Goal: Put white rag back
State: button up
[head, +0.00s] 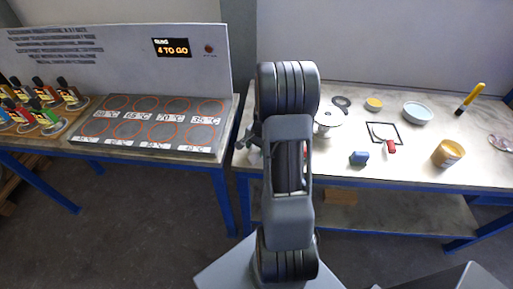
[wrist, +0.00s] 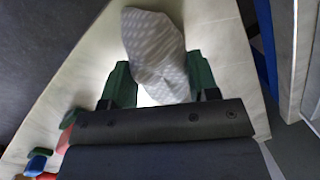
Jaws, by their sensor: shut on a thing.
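The white rag (wrist: 155,45), pale with a faint dotted pattern, hangs bunched between the two green fingers of my gripper (wrist: 160,78) in the wrist view. My gripper is shut on it. Pale worktop shows around the rag, but I cannot tell whether the rag touches it. In the head view my arm hides most of the gripper, and the rag cannot be made out clearly there.
Left stands a dark marked panel (head: 150,125) beside several coloured bottles (head: 45,90).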

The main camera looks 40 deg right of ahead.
jog(key=shift+f, duration=0.2)
jog(key=o, duration=0.9)
jog(key=shift+r, duration=0.1)
notch_tip(320, 180, up, 12)
jog(key=s+d, duration=0.1)
jog(key=s+a+r+n+t, duration=0.1)
jog(key=s+a+r+n, duration=0.1)
jog(key=a+n, duration=0.3)
jog(key=s+a+r+n+t+h, duration=0.1)
jog(key=s+a+n, duration=0.3)
jog(key=a, duration=0.5)
jog(key=s+a+r+n+t, duration=0.1)
jog(key=s+a+r+n, duration=0.3)
jog(key=a, duration=0.3)
jog(key=shift+s+a+n, duration=0.25)
jog(key=shift+s+n, duration=0.2)
jog(key=shift+n, duration=0.35)
